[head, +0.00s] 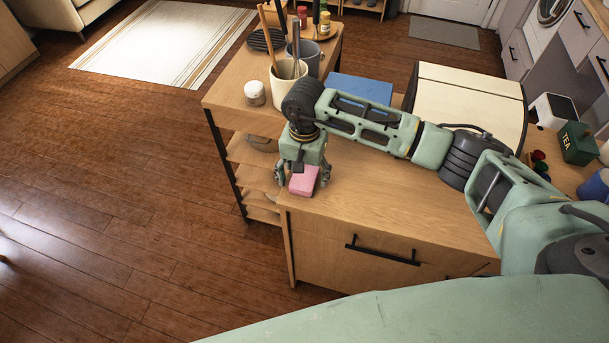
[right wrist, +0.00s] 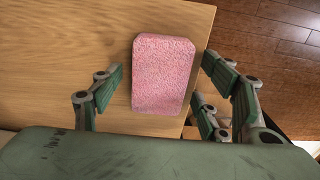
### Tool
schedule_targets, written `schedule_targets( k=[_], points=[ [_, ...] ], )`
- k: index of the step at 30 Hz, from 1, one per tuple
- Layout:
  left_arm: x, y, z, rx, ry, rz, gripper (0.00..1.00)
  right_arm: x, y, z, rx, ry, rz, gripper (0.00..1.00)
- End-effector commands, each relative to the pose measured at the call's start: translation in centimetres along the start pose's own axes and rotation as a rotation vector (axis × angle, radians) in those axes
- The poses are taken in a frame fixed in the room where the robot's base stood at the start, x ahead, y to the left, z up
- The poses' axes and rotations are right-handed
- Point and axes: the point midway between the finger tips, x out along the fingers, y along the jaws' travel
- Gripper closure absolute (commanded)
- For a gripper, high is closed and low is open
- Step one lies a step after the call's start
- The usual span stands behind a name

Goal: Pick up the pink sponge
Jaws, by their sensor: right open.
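The pink sponge (head: 303,180) lies flat on the wooden counter near its front left corner. In the right wrist view the sponge (right wrist: 164,73) is between my spread fingers, close to the counter's edge. My right gripper (head: 303,178) points down over the sponge, with fingers on both sides of it. The gripper (right wrist: 160,95) is open, and gaps show between the fingers and the sponge. My left gripper is not in view.
A cream utensil crock (head: 286,85) and a white-lidded jar (head: 254,93) stand on the counter behind the gripper. A blue box (head: 359,89) and a green tea tin (head: 577,143) stand further right. The counter (head: 390,205) is clear right of the sponge.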

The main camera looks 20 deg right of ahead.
Motion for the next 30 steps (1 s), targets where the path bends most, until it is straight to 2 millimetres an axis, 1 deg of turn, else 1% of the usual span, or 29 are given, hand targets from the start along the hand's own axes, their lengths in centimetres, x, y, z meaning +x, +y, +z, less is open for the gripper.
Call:
schedule_targets(
  k=[1, 9, 12, 24, 28, 30],
  points=[
    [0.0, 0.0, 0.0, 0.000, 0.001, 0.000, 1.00, 0.0, 0.0, 0.0, 0.000, 0.000, 0.000, 0.31],
    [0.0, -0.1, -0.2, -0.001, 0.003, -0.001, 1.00, 0.0, 0.0, 0.0, 0.000, 0.000, 0.000, 0.55],
    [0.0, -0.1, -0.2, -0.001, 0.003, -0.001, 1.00, 0.0, 0.0, 0.0, 0.000, 0.000, 0.000, 0.62],
    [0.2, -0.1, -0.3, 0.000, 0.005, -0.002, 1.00, -0.2, 0.0, 0.0, 0.000, 0.000, -0.001, 0.62],
    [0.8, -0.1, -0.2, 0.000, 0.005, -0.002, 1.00, -0.9, -0.1, -0.1, 0.000, 0.002, -0.003, 0.62],
    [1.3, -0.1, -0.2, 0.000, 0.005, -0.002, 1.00, -1.7, 0.0, -0.1, -0.001, 0.003, -0.003, 0.62]
  ],
)
